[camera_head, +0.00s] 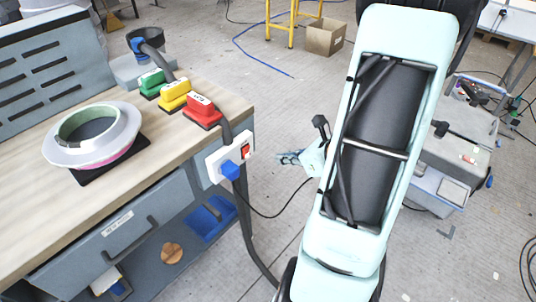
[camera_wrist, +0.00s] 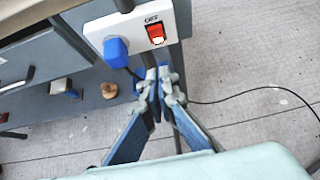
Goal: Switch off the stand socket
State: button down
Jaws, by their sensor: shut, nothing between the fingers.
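The stand socket (camera_head: 218,166) is a white box on the right end of the workbench, with a red rocker switch (camera_head: 245,150) and a blue plug (camera_head: 230,170) in it. In the wrist view the socket (camera_wrist: 133,28) is at the top, with the word OFF above the red switch (camera_wrist: 156,34). I cannot tell the switch's position surely. My gripper (camera_wrist: 157,74) is shut and empty, its fingertips just below the switch in that view. In the head view my gripper (camera_head: 281,158) is right of the socket, apart from it.
The workbench (camera_head: 85,195) holds a ring-shaped mould (camera_head: 60,148) and green, yellow and red blocks (camera_head: 201,112). A black cable (camera_head: 268,214) hangs from the plug. A grey cart (camera_head: 455,150) with tools stands at right. A cardboard box (camera_head: 325,38) lies behind on the floor.

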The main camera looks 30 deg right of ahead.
aim_at(247, 151)
jog(key=x, duration=0.3)
jog(key=r+b+x, duration=0.1)
jog(key=x, duration=0.3)
jog(key=w+x, duration=0.1)
jog(key=x, duration=0.3)
jog(key=shift+w+a+r, duration=0.2)
jog(key=shift+a+r, duration=0.05)
jog(key=shift+a, duration=0.05)
jog(key=shift+w+a, duration=0.15)
jog(key=shift+w, duration=0.3)
jog(key=shift+w+a+r+b, duration=0.15)
jog(key=shift+w+b, duration=0.2)
jog(key=shift+r+p, duration=0.55)
jog(key=shift+r, duration=0.3)
